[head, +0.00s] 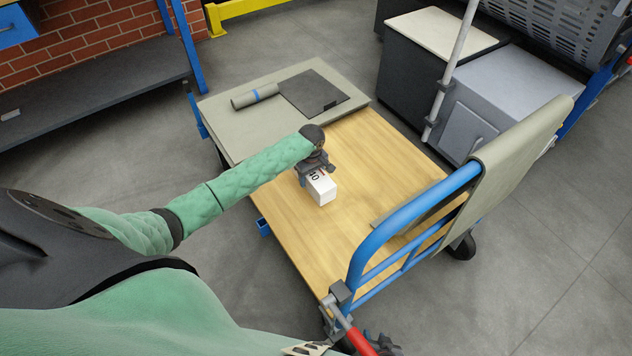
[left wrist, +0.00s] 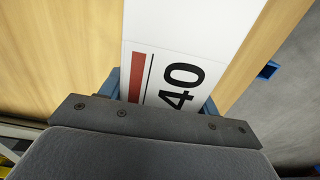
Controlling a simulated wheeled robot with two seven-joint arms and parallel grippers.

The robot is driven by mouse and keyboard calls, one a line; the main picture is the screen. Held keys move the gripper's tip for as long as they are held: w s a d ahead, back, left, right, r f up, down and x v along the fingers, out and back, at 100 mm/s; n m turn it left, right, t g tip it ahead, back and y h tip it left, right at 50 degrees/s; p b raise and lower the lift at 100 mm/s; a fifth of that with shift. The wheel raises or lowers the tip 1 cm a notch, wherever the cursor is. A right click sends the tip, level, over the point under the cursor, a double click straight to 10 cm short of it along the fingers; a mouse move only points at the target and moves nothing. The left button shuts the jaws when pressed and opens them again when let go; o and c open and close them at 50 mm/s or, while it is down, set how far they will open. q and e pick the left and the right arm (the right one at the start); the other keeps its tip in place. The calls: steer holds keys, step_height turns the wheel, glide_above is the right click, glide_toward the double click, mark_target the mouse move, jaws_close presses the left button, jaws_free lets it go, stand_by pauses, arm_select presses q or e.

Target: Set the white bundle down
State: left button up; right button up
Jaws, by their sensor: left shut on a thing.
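The white bundle (head: 322,191) is a small white block with "40" and a red stripe on it. It is over the wooden deck (head: 375,160) of the cart; I cannot tell whether its underside touches. My left gripper (head: 317,172), on the green-sleeved arm, is shut on it from above. In the left wrist view, the bundle (left wrist: 190,35) is between the gripper's blue finger pads (left wrist: 165,88). A dark and beige part at the bottom edge of the head view may belong to my right gripper (head: 306,349); its jaws are not clear.
The cart has a blue rail (head: 400,218) with a grey-green cloth (head: 520,145) over it. A grey-green mat (head: 240,112) at the deck's far left bears a dark sheet (head: 314,92) and a roll (head: 255,96). Bare deck surrounds the bundle. Cabinets (head: 430,62) stand behind.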

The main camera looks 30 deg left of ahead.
arm_select(q)
steer(key=shift+w+a+f, duration=0.65)
steer(key=shift+w+a, duration=0.2)
steer(key=shift+w, duration=0.05)
steer(key=shift+f+b, duration=0.3)
steer(key=shift+f, duration=1.7)
steer(key=o, duration=1.8)
steer(key=shift+s+f, duration=0.1)
steer(key=shift+c, duration=0.2)
